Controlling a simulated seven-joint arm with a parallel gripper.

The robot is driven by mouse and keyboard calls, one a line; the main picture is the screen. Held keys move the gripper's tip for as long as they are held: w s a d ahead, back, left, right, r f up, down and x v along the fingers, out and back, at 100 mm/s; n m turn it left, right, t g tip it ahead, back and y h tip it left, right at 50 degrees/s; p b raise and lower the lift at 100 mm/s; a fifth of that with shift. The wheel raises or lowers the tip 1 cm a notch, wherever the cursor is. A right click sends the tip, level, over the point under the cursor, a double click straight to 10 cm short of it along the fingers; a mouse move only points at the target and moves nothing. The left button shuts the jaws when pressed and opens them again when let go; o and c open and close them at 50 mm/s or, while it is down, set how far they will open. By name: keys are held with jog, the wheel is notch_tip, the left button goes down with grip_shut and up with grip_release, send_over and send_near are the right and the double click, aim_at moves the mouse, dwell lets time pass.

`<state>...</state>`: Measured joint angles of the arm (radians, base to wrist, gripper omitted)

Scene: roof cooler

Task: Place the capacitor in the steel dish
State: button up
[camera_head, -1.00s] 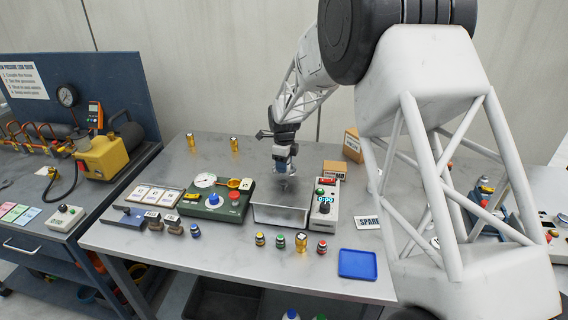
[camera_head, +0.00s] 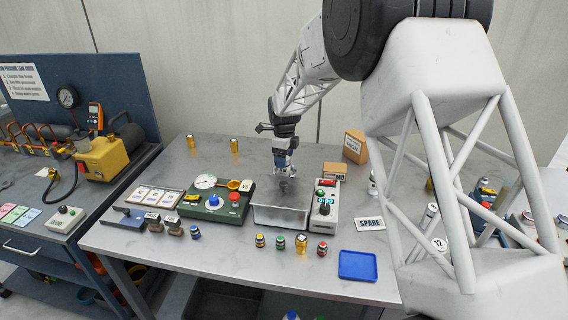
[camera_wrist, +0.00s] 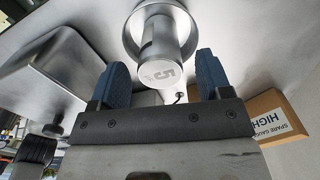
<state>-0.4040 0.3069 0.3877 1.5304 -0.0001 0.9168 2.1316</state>
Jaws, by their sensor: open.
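The capacitor is a silver cylinder (camera_wrist: 160,66) with a 5 marked on its end face. In the wrist view it shows inside the round steel dish (camera_wrist: 133,24), whose rim curves around its far end. My gripper (camera_wrist: 161,76) is open, with its blue-grey fingers on either side of the capacitor's near end and gaps showing on both sides. In the head view my gripper (camera_head: 284,170) points down just behind the steel bin. The dish and capacitor are small and partly covered there. I cannot tell whether the capacitor's base touches the dish.
The rectangular steel bin (camera_head: 280,218) is close in front of my gripper. A white meter (camera_head: 325,208) and cardboard boxes (camera_head: 354,146) stand to the right. A green panel (camera_head: 214,199) is left. Small capacitors and a blue tray (camera_head: 357,265) line the front.

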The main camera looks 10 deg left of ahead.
notch_tip(320, 180, up, 9)
jog(key=shift+f, duration=0.1)
dwell(0.3)
dwell(0.5)
jog(key=shift+d, duration=0.1)
jog(key=s+d+r+n+t, duration=0.1)
jog(key=s+d+r+n, duration=0.3)
jog(key=s+d+r, duration=0.5)
jog(key=s+d+r+n, duration=0.4)
jog(key=s+d+n, duration=0.1)
jog(key=s+d, duration=0.7)
jog(key=s+d+f+n, duration=0.1)
jog(key=s+d+n, duration=0.2)
jog(key=s, duration=0.7)
jog(key=s+d+f+n+t, duration=0.1)
jog(key=s+d+n, duration=0.3)
jog(key=s, duration=0.6)
jog(key=s+d+f+n, duration=0.1)
jog(key=s+d+n, duration=0.2)
jog(key=s+d, duration=0.3)
jog(key=s, duration=0.4)
jog(key=shift+s+d+f+n+t, duration=0.25)
jog(key=shift+d+n+t, duration=0.05)
jog(key=shift+d, duration=0.1)
